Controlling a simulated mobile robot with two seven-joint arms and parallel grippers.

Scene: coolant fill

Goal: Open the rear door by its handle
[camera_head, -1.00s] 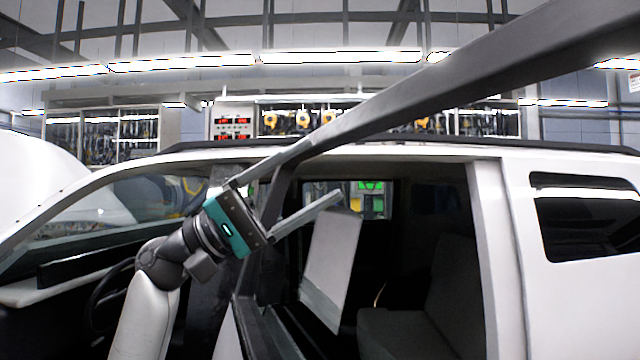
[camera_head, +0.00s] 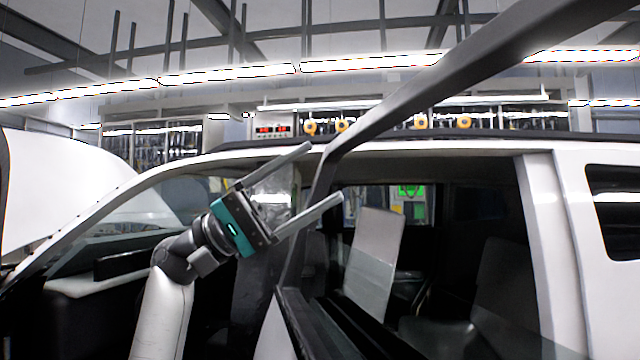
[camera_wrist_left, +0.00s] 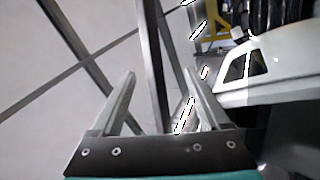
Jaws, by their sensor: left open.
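The rear door (camera_head: 455,75) stands swung out from the white car. Its dark window frame runs from the upper right down to the middle of the head view, and its lower part drops out of the picture. The door handle does not show in either view. My left gripper (camera_head: 325,171) is open and empty near the door's frame, its two fingers spread and pointing up to the right. In the left wrist view my left gripper (camera_wrist_left: 159,74) has a dark post between its fingers in the picture; whether they touch is unclear. My right gripper is out of view.
The white car body (camera_head: 565,240) fills the right side, with the rear opening and a grey seat back (camera_head: 378,255) inside. The raised hood (camera_head: 60,190) is at the left. Shelving and lit panels (camera_head: 272,131) stand beyond the car.

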